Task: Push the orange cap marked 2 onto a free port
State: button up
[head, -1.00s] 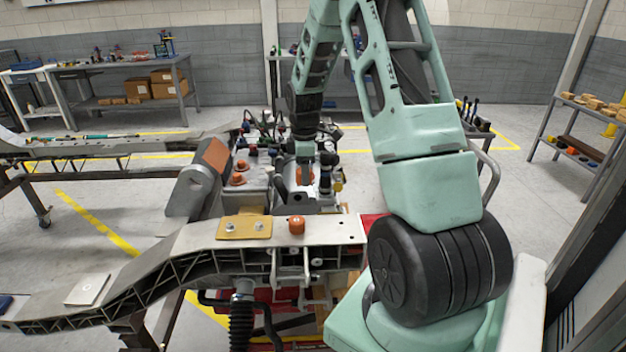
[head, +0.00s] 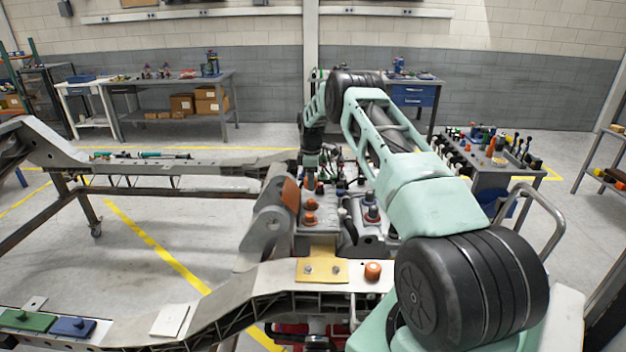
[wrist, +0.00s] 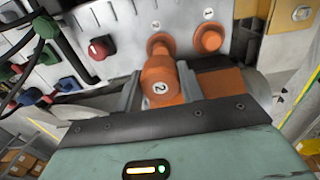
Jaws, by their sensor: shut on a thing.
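The orange cap marked 2 (wrist: 160,85) is between the two fingers of my gripper (wrist: 158,88) in the wrist view, its numbered face towards the camera. My gripper (head: 308,176) is shut on it. Just beyond the cap is a pale panel (wrist: 125,35) with two orange round fittings, one directly behind the cap (wrist: 160,42) and one to its right (wrist: 208,39). I cannot tell whether the held cap touches the fitting behind it. In the head view, orange fittings (head: 310,219) show on the grey block below my gripper, and the held cap is hard to make out.
A red knob (wrist: 99,48) and several coloured connectors with black cables crowd the left in the wrist view. A loose orange cap (head: 373,271) sits on the near chassis beam beside a tan plate (head: 321,270). A tool cart (head: 490,165) stands at the right.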

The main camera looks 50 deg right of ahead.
aim_at(312, 200)
jog(key=shift+f+b, duration=0.8)
jog(key=shift+f, duration=1.4)
jog(key=shift+r, duration=0.1)
jog(key=shift+b, duration=0.55)
jog(key=shift+f+b, duration=0.85)
jog(key=shift+f, duration=0.3)
jog(key=shift+f+b, duration=0.45)
jog(key=shift+f, duration=0.15)
jog(key=o, duration=1.3)
jog(key=shift+c, duration=0.2)
jog(key=shift+r, duration=0.1)
